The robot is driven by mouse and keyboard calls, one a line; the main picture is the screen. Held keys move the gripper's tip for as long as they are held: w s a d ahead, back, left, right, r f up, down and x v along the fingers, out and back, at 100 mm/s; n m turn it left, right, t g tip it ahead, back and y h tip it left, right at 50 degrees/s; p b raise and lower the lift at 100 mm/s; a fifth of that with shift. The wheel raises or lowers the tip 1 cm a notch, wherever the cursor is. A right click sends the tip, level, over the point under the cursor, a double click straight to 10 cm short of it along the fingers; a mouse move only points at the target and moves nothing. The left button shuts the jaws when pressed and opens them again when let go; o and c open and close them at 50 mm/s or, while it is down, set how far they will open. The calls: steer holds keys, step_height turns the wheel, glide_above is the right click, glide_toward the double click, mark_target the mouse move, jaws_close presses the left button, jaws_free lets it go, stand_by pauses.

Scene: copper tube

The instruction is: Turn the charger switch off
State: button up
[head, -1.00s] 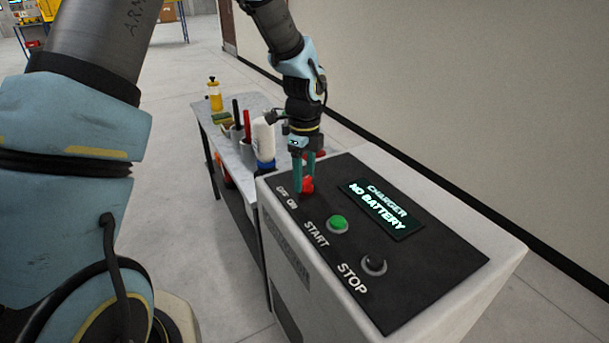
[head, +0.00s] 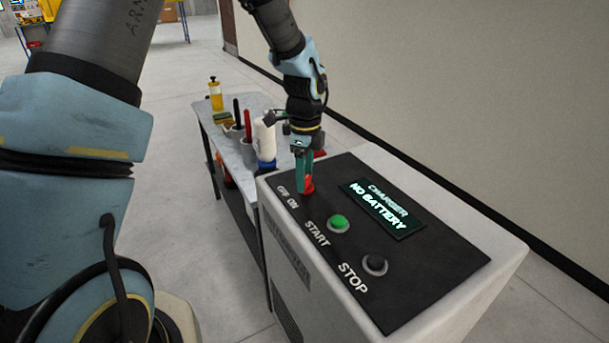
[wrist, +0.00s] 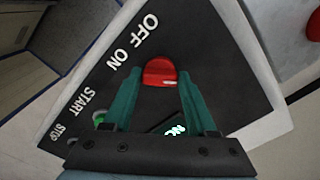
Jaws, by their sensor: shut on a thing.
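The red charger switch (head: 308,187) sits at the far left corner of the charger's black top panel, beside the words OFF and ON. In the wrist view the red switch (wrist: 159,71) is a rounded knob between my two green fingertips. My gripper (head: 305,180) points down over the switch and is shut on it. The fingers overlap in the head view and partly hide the knob. I cannot tell which word the knob points at. The charger display (head: 382,208) is lit and reads CHARGER NO BATTERY.
A green START button (head: 338,222) and a dark STOP button (head: 375,264) are on the same panel, nearer the front. Behind the charger a table (head: 217,130) holds bottles, cups and tools. A plain wall stands to the right. Open floor lies to the left.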

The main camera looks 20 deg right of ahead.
steer(key=n+b, duration=0.1)
steer(key=n, duration=0.4)
steer(key=shift+w, duration=0.1)
steer(key=shift+r+n, duration=0.1)
steer(key=shift+n, duration=2.3)
steer(key=shift+w, duration=0.15)
steer(key=o, duration=1)
steer(key=shift+d, duration=0.1)
steer(key=shift+c, duration=0.2)
steer(key=o, duration=0.4)
steer(key=shift+b, duration=0.3)
step_height(320, 180, up, 11)
steer(key=b, duration=0.2)
